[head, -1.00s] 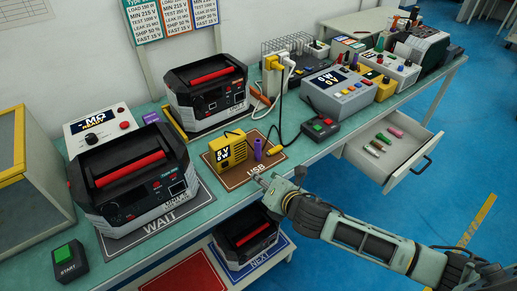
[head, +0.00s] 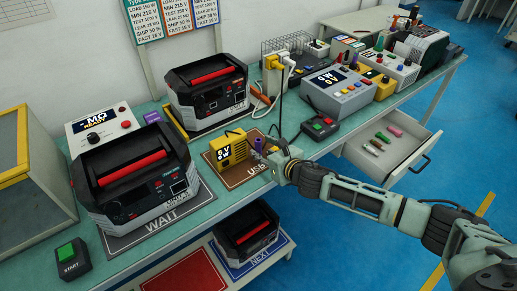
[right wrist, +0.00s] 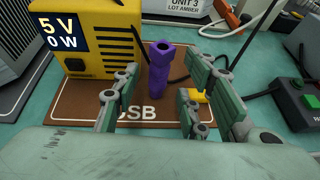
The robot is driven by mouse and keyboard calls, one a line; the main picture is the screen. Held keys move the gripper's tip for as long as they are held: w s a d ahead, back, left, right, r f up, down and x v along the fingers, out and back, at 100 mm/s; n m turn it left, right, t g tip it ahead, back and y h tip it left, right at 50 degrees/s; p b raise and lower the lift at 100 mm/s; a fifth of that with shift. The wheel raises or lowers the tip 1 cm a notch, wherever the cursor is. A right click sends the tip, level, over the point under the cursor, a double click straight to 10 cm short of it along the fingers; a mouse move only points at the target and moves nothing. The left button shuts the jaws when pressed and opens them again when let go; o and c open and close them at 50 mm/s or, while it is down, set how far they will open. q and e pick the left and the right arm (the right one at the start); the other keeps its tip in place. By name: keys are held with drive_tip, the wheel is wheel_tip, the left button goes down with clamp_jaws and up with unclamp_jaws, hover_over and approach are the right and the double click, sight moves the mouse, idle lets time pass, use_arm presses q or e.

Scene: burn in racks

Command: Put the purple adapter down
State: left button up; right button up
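The purple adapter (head: 258,145) stands upright on the brown USB mat (head: 234,180), to the right of the yellow meter box (head: 228,150). In the right wrist view the adapter (right wrist: 160,68) shows its hollow top, and the meter (right wrist: 88,38) reads 5 V 0 W. My right gripper (head: 271,160) is low over the near right side of the mat. In the right wrist view its fingers are spread, one on each side of the adapter's line, with a gap to it on both sides. My left gripper is not in view.
A yellow plug (right wrist: 201,96) lies behind the right finger, with a black cable near it. A green-and-red button box (head: 320,126) stands to the right. Black power units (head: 208,95) stand behind and left. An open drawer (head: 390,160) holds several coloured pieces.

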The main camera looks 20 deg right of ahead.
sight(258, 149)
drive_tip(key=shift+x, duration=1.25)
clamp_jaws()
